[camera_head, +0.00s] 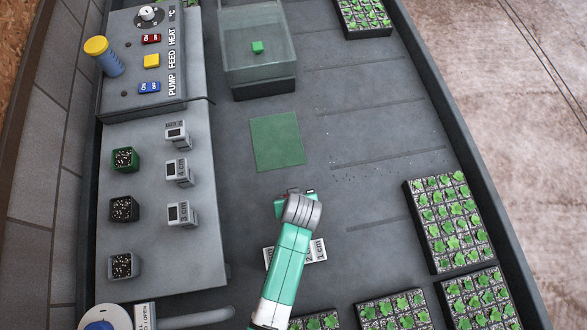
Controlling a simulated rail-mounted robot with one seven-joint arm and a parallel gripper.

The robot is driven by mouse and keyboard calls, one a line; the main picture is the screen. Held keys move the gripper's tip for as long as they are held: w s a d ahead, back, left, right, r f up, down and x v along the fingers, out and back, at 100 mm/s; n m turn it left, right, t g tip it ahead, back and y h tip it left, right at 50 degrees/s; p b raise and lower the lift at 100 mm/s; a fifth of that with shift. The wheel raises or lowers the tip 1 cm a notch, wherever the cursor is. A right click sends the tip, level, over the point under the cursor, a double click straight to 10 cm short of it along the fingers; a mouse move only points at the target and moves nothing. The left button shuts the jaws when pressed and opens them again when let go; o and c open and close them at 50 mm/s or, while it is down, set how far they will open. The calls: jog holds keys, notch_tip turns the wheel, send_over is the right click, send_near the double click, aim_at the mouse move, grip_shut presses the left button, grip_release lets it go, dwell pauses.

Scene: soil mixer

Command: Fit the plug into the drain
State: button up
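My gripper (296,191) is low over the grey bench, just in front of the green mat. Its fingers are mostly hidden behind my wrist, so I cannot tell whether it is open or shut, or holding anything. A clear-walled tank (285,62) with a dark base stands beyond the mat. A small green block (257,47) shows inside the tank; I cannot tell whether it is the plug. No drain opening can be made out. A blue cylinder with a yellow top (104,55) stands on the control panel at the left.
The control panel (130,101) has a dial and coloured switches. Three soil cubes (124,209) and several labelled blocks (178,172) sit on the left plate. The green mat (291,124) is bare. Labelled cards (316,250) lie under my arm. Seedling trays (416,200) line the right; the bench middle is clear.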

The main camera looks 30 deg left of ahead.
jog(key=shift+f, duration=0.5)
jog(key=o, duration=1)
jog(key=shift+r, duration=0.3)
jog(key=p+v, duration=0.3)
jog(key=v, duration=0.9)
jog(key=shift+r+p, duration=0.35)
jog(key=shift+w, duration=0.1)
